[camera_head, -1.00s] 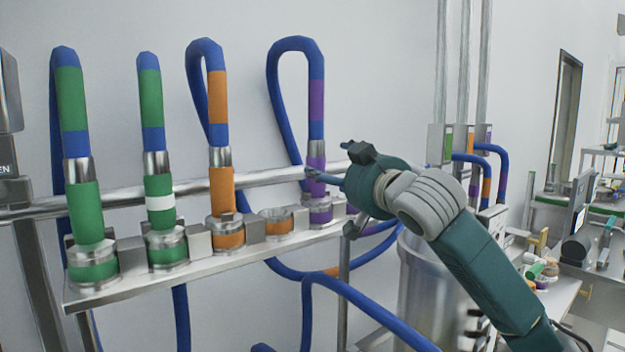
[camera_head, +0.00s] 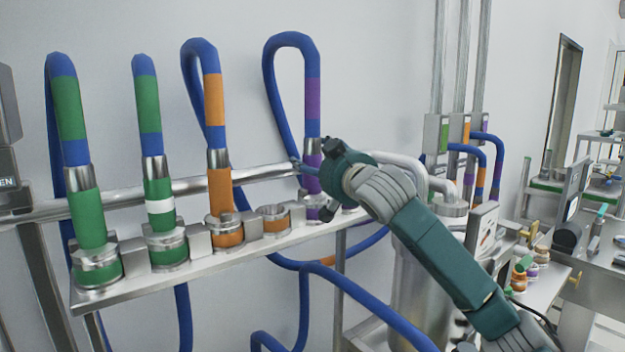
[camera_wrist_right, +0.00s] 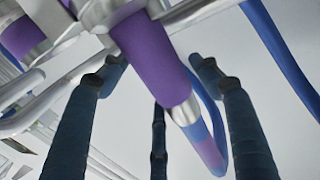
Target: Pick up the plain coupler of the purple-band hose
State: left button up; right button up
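The purple-band hose (camera_head: 313,92) hangs in a loop at the right end of the rack. Its plain purple coupler (camera_head: 312,185) is upright in the rack, its lower part partly hidden by my right gripper. My right gripper (camera_head: 310,184) is at the coupler from the right, with one finger behind and one in front at its lower part. In the right wrist view the purple coupler (camera_wrist_right: 152,48) passes between the spread dark fingers (camera_wrist_right: 157,75). A gap shows beside the left finger, so the gripper looks open. My left gripper is out of view.
A metal rail (camera_head: 255,174) runs behind the couplers. On the rack shelf (camera_head: 190,264) stand a plain green coupler (camera_head: 88,218), a white-banded green one (camera_head: 159,190) and an orange one (camera_head: 221,190). An empty orange socket (camera_head: 275,221) is left of the purple coupler. A metal vessel (camera_head: 413,285) stands right.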

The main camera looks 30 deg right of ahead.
jog(key=c, duration=1.1)
jog(key=shift+o, duration=0.2)
jog(key=shift+r, duration=0.15)
